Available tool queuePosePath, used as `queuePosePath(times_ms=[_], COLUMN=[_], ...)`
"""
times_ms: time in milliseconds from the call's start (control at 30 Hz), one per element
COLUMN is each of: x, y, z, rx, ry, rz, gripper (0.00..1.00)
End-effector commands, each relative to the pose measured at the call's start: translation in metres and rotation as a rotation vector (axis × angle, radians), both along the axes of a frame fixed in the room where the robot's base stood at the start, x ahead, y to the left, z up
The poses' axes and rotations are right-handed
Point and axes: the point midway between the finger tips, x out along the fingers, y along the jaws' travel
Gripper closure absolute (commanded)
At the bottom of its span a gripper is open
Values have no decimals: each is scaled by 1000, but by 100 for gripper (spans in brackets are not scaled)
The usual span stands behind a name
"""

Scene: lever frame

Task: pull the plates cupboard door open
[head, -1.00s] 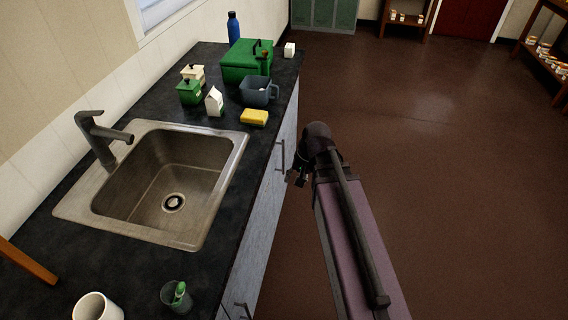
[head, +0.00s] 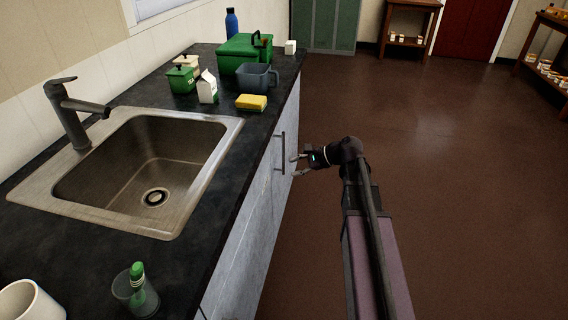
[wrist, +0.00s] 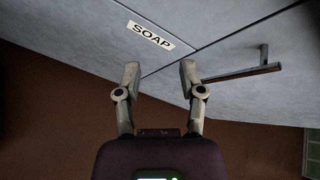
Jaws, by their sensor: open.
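The cupboard fronts (head: 250,225) below the counter are pale grey. A dark bar handle (head: 281,152) stands on the front near the far end, and a bar handle also shows in the wrist view (wrist: 245,71). I see no plates label, so I cannot tell which door is the plates one. A label reading SOAP (wrist: 151,36) is on a panel across a seam from that handle. My gripper (head: 297,166) is open and empty, just right of the handle in the head view. In the wrist view its fingers (wrist: 159,75) point at the fronts, left of the handle.
The brown floor (head: 430,170) to the right is clear.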

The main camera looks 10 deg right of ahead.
Motion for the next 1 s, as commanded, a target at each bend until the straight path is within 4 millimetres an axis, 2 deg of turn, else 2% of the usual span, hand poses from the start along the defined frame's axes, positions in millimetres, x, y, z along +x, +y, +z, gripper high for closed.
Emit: queuePosePath(times_ms=[33, 267, 500, 733, 1000], x=[9, 35, 59, 72, 76], y=[-6, -32, -65, -91, -102], z=[-16, -32, -47, -52, -51], rx=[46, 272, 515, 689, 757], ry=[16, 98, 189, 257, 282], rz=[-33, -164, -273, -329, -346], gripper=[49, 49, 49, 49, 49])
